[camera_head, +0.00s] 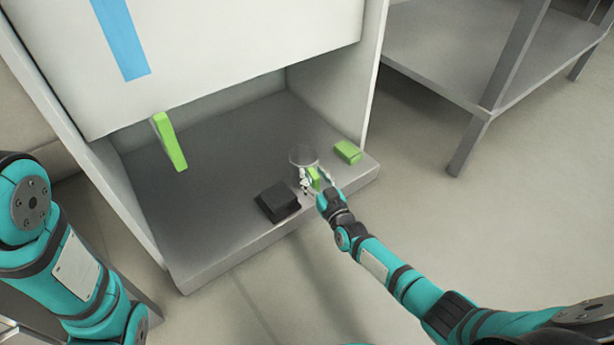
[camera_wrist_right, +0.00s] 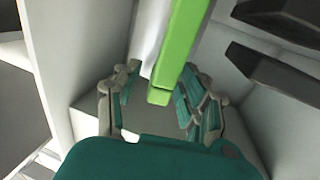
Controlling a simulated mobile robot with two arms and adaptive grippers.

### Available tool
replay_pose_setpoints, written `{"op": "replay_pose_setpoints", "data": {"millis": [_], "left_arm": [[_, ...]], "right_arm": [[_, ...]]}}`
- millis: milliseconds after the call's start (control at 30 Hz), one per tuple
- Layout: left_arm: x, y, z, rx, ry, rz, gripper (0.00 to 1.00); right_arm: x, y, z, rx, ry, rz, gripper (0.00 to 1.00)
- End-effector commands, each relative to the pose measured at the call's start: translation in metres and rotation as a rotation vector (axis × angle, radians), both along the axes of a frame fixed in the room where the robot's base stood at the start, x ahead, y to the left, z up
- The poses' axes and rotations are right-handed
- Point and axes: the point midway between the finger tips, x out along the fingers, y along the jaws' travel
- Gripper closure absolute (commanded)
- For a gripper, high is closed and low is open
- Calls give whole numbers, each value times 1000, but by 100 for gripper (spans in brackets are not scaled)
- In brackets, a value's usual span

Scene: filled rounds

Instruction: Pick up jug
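The jug (camera_head: 303,156) looks clear or grey, with a green handle (camera_head: 314,178). It stands near the front edge of the cabinet floor, right of the middle. My right gripper (camera_head: 316,188) is at the handle on the jug's near side. In the right wrist view a long green bar (camera_wrist_right: 180,50), which looks like the handle, lies between the fingers of my right gripper (camera_wrist_right: 160,98). The fingers are spread, with a clear gap on the left and the bar closer to the right finger. My left gripper is out of view; only the left arm shows.
A dark box (camera_head: 278,201) lies left of the jug and a green block (camera_head: 347,152) lies to its right. A raised white door panel (camera_head: 210,50) with a green handle (camera_head: 168,142) hangs above. Cabinet walls (camera_head: 350,70) bound both sides. The cabinet floor's left part is clear.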

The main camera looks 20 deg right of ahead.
Motion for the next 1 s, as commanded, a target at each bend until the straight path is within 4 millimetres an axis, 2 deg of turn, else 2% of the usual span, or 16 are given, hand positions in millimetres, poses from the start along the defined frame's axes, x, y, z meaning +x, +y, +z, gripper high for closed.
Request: {"op": "replay_pose_setpoints", "data": {"millis": [33, 300, 733, 1000], "left_arm": [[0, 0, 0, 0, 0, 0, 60], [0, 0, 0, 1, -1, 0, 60], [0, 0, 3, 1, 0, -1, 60], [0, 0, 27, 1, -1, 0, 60]], "right_arm": [[0, 0, 0, 0, 0, 0, 67], [0, 0, 0, 0, 0, 0, 100], [0, 0, 3, -1, -2, 0, 100], [0, 0, 28, 1, -2, -1, 100]]}}
